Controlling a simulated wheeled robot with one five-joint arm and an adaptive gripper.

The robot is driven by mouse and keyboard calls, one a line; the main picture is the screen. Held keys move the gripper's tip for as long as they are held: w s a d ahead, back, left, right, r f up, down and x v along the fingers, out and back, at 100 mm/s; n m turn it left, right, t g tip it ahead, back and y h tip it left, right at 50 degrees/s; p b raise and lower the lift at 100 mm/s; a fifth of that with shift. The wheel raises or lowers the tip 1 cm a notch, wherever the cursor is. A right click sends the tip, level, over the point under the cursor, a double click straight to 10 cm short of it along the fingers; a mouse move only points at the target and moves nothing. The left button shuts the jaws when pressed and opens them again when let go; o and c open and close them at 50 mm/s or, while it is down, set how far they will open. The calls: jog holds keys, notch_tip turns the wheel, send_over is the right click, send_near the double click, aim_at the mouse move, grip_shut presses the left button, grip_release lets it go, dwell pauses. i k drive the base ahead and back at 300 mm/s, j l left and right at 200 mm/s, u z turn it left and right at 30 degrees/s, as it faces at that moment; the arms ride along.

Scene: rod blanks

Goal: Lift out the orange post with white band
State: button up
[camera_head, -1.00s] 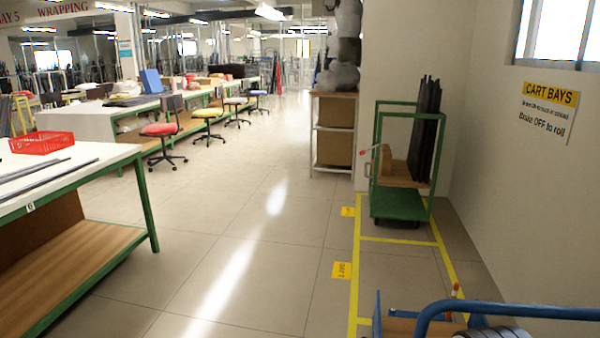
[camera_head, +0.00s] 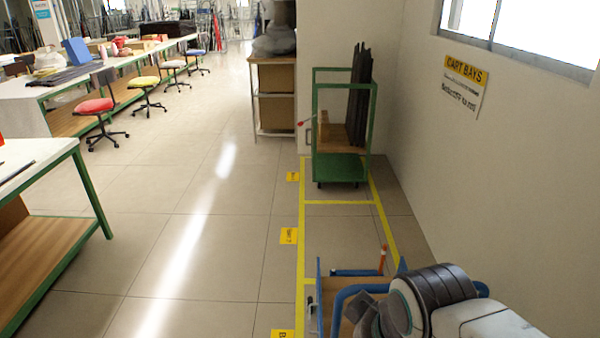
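The orange post (camera_head: 382,260) stands nearly upright, tilted slightly, at the blue cart (camera_head: 345,292) in the lower right of the head view. Its white band is too small to make out clearly. The lower end of the post is hidden behind the cart's parts. My arm, with a dark ribbed joint and a white link, reaches in from the lower right over the cart. Dark grey parts at its end appear to be my gripper (camera_head: 368,312), left of and nearer than the post. Its fingers cannot be made out, and it appears apart from the post.
A green cart (camera_head: 342,168) with dark rods stands farther back by the right wall. Yellow floor lines (camera_head: 301,230) mark the bays. A white-topped bench (camera_head: 35,165) with green legs is at left. The tiled floor between is clear.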

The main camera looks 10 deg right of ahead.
aim_at(384, 249)
jog(key=i+j+u, duration=0.2)
jog(key=j, duration=0.15)
jog(key=j+u, duration=0.15)
jog(key=j, duration=0.25)
jog(key=i+j+u, duration=0.1)
jog(key=j+u, duration=0.15)
jog(key=u, duration=0.15)
jog(key=i+j+u, duration=0.15)
jog(key=u, duration=0.25)
jog(key=i+j+u, duration=0.2)
jog(key=u, duration=0.15)
jog(key=i+j+u, duration=0.2)
jog(key=i, duration=0.3)
jog(key=i+z, duration=0.8)
jog(key=z, duration=0.15)
jog(key=i+l+z, duration=0.2)
jog(key=i+z, duration=0.75)
jog(key=i+j+z, duration=0.1)
jog(key=i+z, duration=0.65)
jog(key=z, duration=0.2)
jog(key=i+z, duration=0.25)
jog(key=z, duration=0.2)
jog(key=i+j+z, duration=0.15)
jog(key=z, duration=0.3)
jog(key=i+z, duration=0.55)
jog(key=z, duration=0.15)
jog(key=i+z, duration=0.2)
jog(key=i, duration=0.15)
